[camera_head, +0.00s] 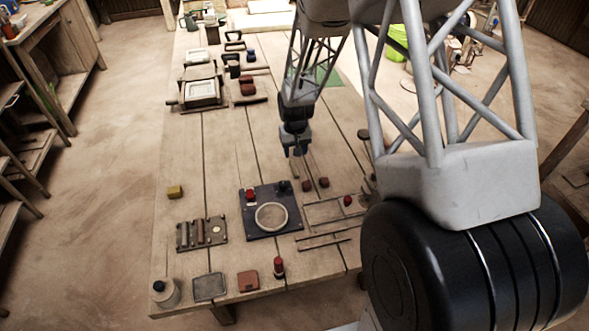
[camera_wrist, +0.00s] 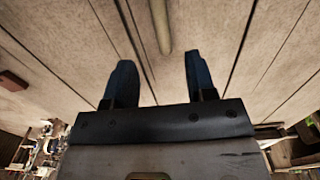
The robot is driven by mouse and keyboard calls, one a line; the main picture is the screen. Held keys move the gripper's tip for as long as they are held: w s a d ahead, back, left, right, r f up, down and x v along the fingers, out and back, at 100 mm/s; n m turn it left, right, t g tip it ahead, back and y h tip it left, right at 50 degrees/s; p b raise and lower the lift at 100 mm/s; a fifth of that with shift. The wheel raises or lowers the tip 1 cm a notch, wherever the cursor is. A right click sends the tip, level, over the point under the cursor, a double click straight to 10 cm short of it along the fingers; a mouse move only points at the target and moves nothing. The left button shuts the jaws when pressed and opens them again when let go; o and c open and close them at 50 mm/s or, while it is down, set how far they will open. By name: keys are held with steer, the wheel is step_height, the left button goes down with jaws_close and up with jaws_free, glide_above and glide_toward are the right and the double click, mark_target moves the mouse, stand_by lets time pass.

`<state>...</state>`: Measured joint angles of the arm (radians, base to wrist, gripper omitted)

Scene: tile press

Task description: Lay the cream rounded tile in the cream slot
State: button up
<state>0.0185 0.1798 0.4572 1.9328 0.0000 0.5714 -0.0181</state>
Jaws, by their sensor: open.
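My gripper (camera_head: 296,152) hangs over the middle of the wooden table, behind the dark blue plate. In the wrist view my gripper (camera_wrist: 158,75) is open, with its two fingers apart and nothing held between them. The dark blue plate (camera_head: 250,232) carries a round cream piece with a raised rim (camera_head: 271,216). Left of it lies a dark rack (camera_head: 202,234) with several narrow slots. I cannot make out for certain which piece is the cream rounded tile or which opening is the cream slot.
A pale rod (camera_wrist: 160,25) lies ahead of the fingers in the wrist view. A yellow block (camera_head: 175,191), a grey tray (camera_head: 209,287), a reddish-brown square (camera_head: 248,280) and a red-topped post (camera_head: 278,267) stand around the plate. Framed presses (camera_head: 201,91) are further back.

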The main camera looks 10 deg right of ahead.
mark_target(294, 167)
steer(key=shift+f, duration=1.2)
steer(key=shift+f, duration=0.1)
steer(key=shift+a+f, duration=0.15)
steer(key=shift+f, duration=2.35)
steer(key=shift+c, duration=0.3)
jaws_close()
